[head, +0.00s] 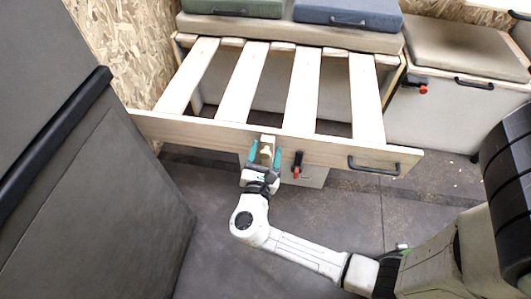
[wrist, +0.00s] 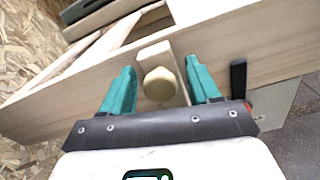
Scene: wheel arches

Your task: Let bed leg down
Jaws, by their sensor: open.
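The slatted wooden bed frame is pulled out, with its front board (head: 340,150) facing me. A pale wooden bed leg (head: 267,148) lies against this board. In the wrist view the leg (wrist: 152,52) is a narrow block with a round wooden knob (wrist: 160,84) in front. My gripper (head: 264,153) is at the board with its teal fingers apart. In the wrist view the fingers (wrist: 160,76) stand on either side of the leg and knob, with small gaps visible. The leg's lower end is hidden by my gripper.
A black and red latch (head: 297,164) is close to the right of my gripper. A black handle (head: 373,166) is farther right on the board. A grey cabinet (head: 90,200) stands at left. Floor (head: 330,215) below the board is open.

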